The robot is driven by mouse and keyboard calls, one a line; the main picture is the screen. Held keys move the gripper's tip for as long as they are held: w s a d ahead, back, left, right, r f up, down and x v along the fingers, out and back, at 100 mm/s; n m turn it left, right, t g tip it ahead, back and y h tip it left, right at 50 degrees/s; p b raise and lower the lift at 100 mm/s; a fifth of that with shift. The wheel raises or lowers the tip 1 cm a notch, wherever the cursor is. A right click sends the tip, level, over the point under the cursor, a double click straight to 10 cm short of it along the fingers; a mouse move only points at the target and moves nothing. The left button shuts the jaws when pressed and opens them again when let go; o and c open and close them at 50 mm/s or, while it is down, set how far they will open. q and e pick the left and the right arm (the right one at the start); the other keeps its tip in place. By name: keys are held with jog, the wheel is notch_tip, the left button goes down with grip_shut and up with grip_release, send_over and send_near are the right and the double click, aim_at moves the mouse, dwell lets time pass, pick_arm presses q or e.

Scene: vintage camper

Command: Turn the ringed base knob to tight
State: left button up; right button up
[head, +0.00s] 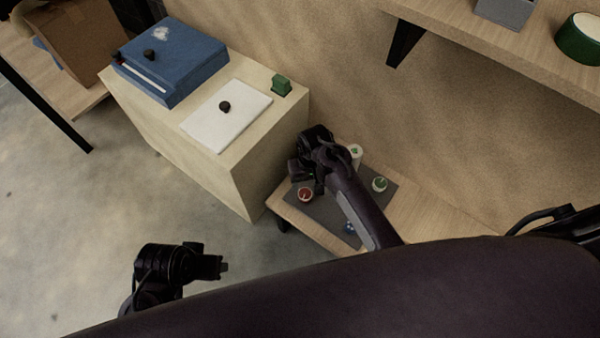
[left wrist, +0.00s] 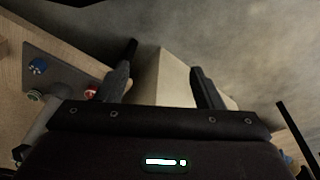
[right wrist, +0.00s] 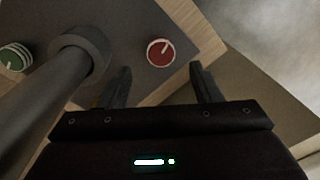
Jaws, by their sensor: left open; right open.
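A dark grey panel (head: 325,208) on a low wooden shelf carries several round knobs. The green knob (head: 380,184) has a base banded with pale rings, clearest at the left of the right wrist view (right wrist: 15,57). The red knob (head: 305,194), with a pale pointer line, shows in the right wrist view (right wrist: 160,52) beyond the finger gap. A blue knob (head: 350,228) is partly behind my right arm. My right gripper (head: 304,178) is open and empty above the panel, nearer the red knob. My left gripper (head: 222,267) is open and empty over the floor.
A grey post (right wrist: 45,88) rises from the panel between the red and green knobs, close to my right gripper. A pale cabinet (head: 240,182) stands left of the shelf, holding a blue box (head: 180,65), white plate (head: 215,125) and green block (head: 281,85). An upper shelf (head: 470,35) overhangs.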

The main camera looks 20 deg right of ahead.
aim_at(305, 193)
jog(key=shift+w+f, duration=0.15)
jog(key=shift+w, duration=0.3)
jog(key=shift+w+f, duration=0.1)
jog(key=shift+f, duration=0.25)
jog(key=f+b, duration=0.1)
jog(key=f, duration=0.2)
jog(key=f+b, duration=0.2)
jog(key=f, duration=0.1)
jog(key=shift+s+a, duration=0.15)
jog(key=shift+s, duration=0.05)
pick_arm(q)
jog(key=d, duration=0.1)
jog(key=w+d+t, duration=0.1)
jog(key=w+d+f+t+h, duration=0.1)
jog(key=shift+w+d+m, duration=0.15)
jog(key=shift+d+m, duration=0.2)
jog(key=shift+m, duration=0.05)
pick_arm(e)
jog(key=shift+f, duration=0.35)
jog(key=shift+c, duration=0.4)
